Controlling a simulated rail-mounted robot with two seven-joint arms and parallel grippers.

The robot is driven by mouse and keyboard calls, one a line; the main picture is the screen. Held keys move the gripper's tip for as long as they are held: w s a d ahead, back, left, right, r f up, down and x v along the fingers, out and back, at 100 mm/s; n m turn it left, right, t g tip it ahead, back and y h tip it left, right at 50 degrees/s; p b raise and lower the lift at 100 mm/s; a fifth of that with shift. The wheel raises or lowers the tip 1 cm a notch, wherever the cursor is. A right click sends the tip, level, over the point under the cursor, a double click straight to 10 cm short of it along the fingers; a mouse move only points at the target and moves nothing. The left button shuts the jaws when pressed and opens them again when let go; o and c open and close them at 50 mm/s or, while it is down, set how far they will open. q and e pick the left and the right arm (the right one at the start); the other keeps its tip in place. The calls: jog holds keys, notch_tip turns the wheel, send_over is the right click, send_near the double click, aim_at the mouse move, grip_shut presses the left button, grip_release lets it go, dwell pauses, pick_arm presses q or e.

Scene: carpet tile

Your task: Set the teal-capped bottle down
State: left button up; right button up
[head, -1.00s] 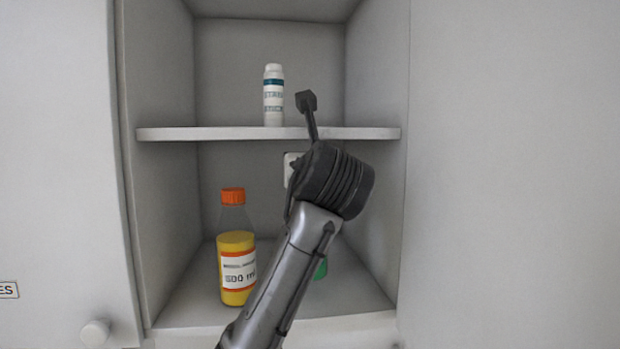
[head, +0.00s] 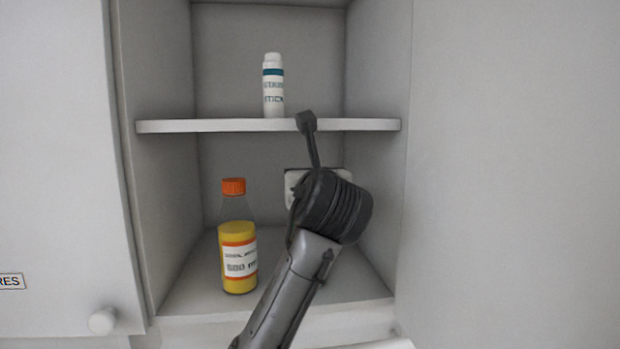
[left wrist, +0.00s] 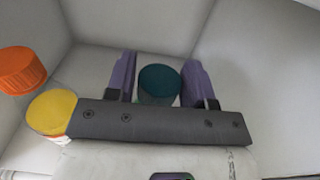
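The teal-capped bottle shows in the left wrist view by its round dark teal cap (left wrist: 160,82); its body below is mostly hidden. Whether the bottle touches the compartment floor (head: 195,285) cannot be seen. My right gripper is in no view.
An orange-capped bottle of yellow liquid (head: 238,258) stands left of my arm; its orange cap also shows in the left wrist view (left wrist: 20,70). A white bottle with a teal band (head: 273,88) stands on the upper shelf (head: 200,126).

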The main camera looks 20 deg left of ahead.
pick_arm(q)
jog(key=shift+o, duration=1.3)
jog(key=shift+r, duration=0.15)
jog(key=shift+s+d, duration=0.1)
jog(key=shift+s, duration=0.05)
jog(key=b+v, duration=0.6)
jog(key=v, duration=0.5)
jog(key=shift+s+d, duration=0.15)
jog(key=shift+s, duration=0.2)
jog(key=shift+r, duration=0.1)
